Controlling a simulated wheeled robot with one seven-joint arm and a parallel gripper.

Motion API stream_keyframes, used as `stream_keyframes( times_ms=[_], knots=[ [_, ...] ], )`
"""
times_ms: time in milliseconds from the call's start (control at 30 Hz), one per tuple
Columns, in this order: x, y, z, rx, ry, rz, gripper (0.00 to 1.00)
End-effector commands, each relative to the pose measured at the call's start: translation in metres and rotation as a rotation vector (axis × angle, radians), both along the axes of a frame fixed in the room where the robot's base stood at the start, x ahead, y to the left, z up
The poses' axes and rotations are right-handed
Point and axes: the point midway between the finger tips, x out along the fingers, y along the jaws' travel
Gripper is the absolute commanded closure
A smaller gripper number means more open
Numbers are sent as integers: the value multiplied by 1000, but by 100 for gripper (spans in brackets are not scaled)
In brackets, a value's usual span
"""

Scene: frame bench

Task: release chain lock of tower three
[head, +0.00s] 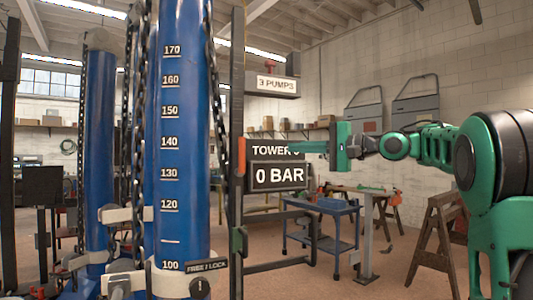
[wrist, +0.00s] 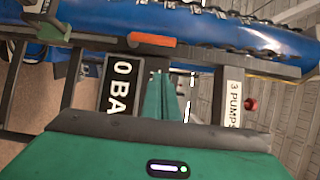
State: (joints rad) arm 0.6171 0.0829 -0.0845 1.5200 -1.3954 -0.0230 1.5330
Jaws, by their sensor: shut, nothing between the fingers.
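A large blue tower (head: 182,130) with a height scale stands left of centre, with dark chains (head: 216,120) along it. A sign reading FREE / LOCK (head: 207,267) sits low on its front, above a dark part with a white mark (head: 200,287). An orange piece (head: 241,157) is on the dark upright post beside the tower; it also shows in the wrist view (wrist: 152,40). My gripper (head: 272,147) is shut and empty, its fingers pointing left toward that post, apparently short of it. The fingers show in the wrist view (wrist: 160,80). A display (head: 279,176) reads 0 BAR; its tower number is partly covered.
A second blue tower (head: 98,150) stands further left. A 3 PUMPS sign (head: 277,86) hangs above. Open floor lies at lower right.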

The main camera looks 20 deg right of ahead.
Motion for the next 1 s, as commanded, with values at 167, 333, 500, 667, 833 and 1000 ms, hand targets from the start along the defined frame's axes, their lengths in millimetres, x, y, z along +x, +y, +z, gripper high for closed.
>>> stream_keyframes(
  times_ms=[167, 333, 500, 667, 833, 1000],
  knots=[
    [14, 13, 0, -1, 1, 4, 100],
    [37, 33, 0, -1, 1, 5, 100],
    [62, 53, -1, -1, 1, 3, 100],
    [76, 74, 0, -1, -1, 3, 100],
    [78, 93, 0, -1, 1, 2, 100],
    [79, 102, 0, -1, 1, 1, 100]
  ],
)
